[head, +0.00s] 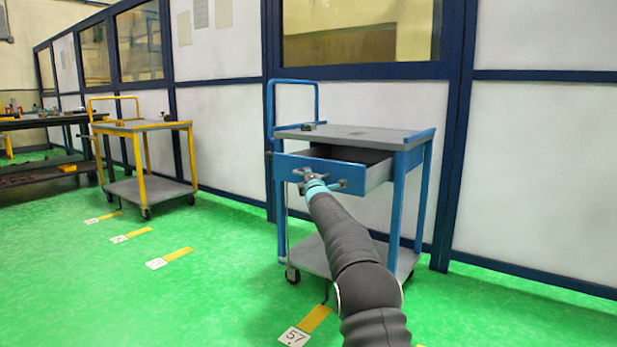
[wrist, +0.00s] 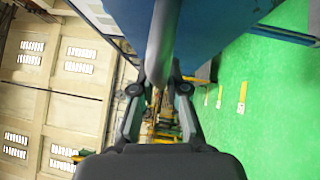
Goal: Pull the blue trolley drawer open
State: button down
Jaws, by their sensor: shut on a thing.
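The blue trolley (head: 397,200) stands against the white wall panels in the head view. Its drawer (head: 350,170) is partly pulled out toward me, with its inside visible below the grey top. My gripper (head: 312,177) is at the drawer's front face. In the wrist view my gripper (wrist: 158,88) has its two fingers on either side of a grey bar-shaped handle (wrist: 163,45), shut on it. The blue drawer front (wrist: 215,25) fills the top of that view. My arm hides part of the trolley's lower shelf.
A yellow trolley (head: 140,127) stands to the left, with a dark workbench (head: 40,120) beyond it. Yellow floor marks and number cards, one reading 57 (head: 294,337), lie on the green floor. The floor at left front is clear.

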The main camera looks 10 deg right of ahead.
jog(key=c, duration=1.2)
grip_release()
jog(key=shift+a, duration=0.15)
jog(key=shift+d, duration=0.2)
jog(key=shift+s+f, duration=0.3)
jog(key=shift+s, duration=1.65)
jog(key=shift+s+f, duration=0.25)
jog(key=shift+s, duration=1.75)
jog(key=shift+s+f, duration=0.3)
jog(key=shift+s, duration=1.65)
